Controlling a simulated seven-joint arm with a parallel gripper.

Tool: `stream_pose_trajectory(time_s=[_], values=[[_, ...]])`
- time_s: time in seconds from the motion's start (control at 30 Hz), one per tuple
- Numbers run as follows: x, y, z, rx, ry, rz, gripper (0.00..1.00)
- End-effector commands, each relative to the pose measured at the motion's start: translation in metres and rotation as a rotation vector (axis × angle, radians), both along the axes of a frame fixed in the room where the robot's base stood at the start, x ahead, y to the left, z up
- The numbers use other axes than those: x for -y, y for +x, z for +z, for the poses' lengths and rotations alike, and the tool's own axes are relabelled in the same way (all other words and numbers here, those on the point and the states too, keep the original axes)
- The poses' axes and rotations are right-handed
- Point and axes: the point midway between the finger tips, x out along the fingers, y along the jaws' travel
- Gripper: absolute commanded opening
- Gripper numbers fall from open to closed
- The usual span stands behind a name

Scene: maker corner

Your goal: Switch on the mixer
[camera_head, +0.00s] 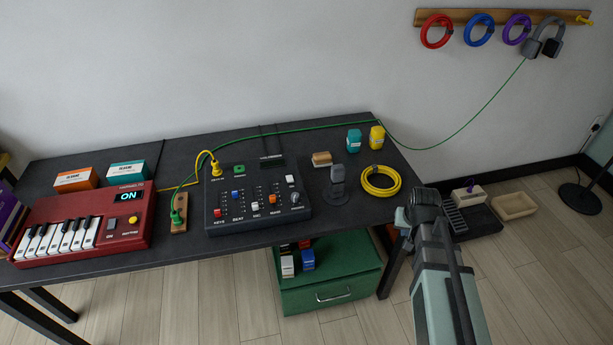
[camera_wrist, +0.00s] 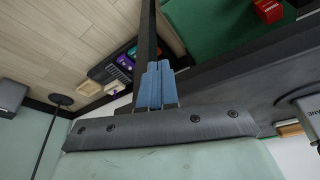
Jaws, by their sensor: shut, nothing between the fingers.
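The mixer (camera_head: 258,207) is a dark box on the table, with coloured slider caps across its top. A white rocker-like switch (camera_head: 290,179) and a round knob (camera_head: 296,198) sit at its right side. A small dark display (camera_head: 271,161) stands at its back edge; I see no lit text on it. My arm reaches in from the lower right, off the table's right end, apart from the mixer. In the wrist view my gripper (camera_wrist: 158,68) shows two blue fingers shut together with nothing between them. The mixer cannot be made out there.
A red keyboard (camera_head: 85,224) with a lit ON display stands left. Right of the mixer are a microphone-like object (camera_head: 338,185), a yellow cable coil (camera_head: 380,182) and two small jars (camera_head: 376,136). A green drawer cabinet (camera_head: 330,287) stands below. Green and yellow cables cross the tabletop.

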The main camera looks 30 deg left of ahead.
Motion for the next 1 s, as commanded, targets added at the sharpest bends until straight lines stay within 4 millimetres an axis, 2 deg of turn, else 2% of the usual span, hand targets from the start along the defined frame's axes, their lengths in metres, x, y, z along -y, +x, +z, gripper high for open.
stream_pose_trajectory(time_s=[0.03,0.27,0.47,0.6,0.7,0.8,1.0], values=[[-0.025,0.002,0.012,0.023,0.009,0.032,0.0],[-0.121,-0.005,0.063,0.115,0.055,0.153,0.0],[-0.207,-0.028,0.113,0.192,0.108,0.263,0.0],[-0.262,-0.052,0.147,0.238,0.146,0.333,0.0],[-0.293,-0.068,0.168,0.265,0.172,0.374,0.0],[-0.314,-0.082,0.183,0.283,0.192,0.402,0.0],[-0.333,-0.094,0.195,0.298,0.209,0.428,0.0]])
